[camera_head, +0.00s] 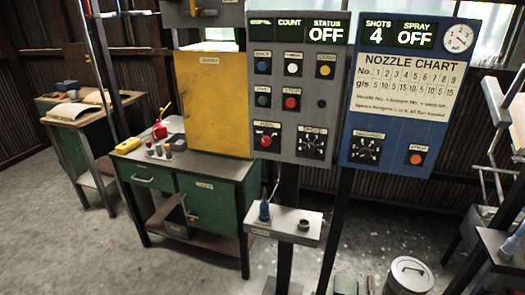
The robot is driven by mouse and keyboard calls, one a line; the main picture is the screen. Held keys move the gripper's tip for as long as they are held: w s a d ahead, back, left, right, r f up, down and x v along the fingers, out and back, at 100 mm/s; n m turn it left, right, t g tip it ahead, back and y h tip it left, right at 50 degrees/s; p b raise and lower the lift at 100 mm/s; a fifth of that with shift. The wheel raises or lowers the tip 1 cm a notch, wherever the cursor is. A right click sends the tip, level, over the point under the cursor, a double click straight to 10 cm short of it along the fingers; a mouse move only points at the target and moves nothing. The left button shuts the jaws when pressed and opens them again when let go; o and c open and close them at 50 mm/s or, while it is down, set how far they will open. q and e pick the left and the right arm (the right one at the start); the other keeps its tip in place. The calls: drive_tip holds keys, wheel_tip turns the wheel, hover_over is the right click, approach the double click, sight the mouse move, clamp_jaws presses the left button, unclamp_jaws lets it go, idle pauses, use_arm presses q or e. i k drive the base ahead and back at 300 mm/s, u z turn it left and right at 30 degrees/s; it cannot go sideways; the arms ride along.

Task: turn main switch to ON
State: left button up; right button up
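The grey control panel (297,110) stands on a post in the middle, with a display (326,36) reading STATUS OFF. At its lower left is a red knob (266,141) under a small label that is too blurred to read surely. A black dial (311,145) with marks around it sits to the right of that knob. Blue, white, yellow, green and red buttons fill the rows above. I cannot tell for sure which control is the main switch. Neither of my grippers shows in the head view.
A blue panel (403,170) with a nozzle chart, SHOTS 4 and SPRAY OFF adjoins on the right. A yellow cabinet (211,104) stands behind on a green workbench (212,215). Open floor lies at front left.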

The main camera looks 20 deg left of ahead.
sight(267, 140)
drive_tip(key=z, duration=0.15)
drive_tip(key=k, duration=0.3)
drive_tip(key=u, duration=0.75)
drive_tip(key=i, duration=0.7)
drive_tip(key=z, duration=0.75)
drive_tip(key=i, duration=0.5)
drive_tip(key=z, duration=0.5)
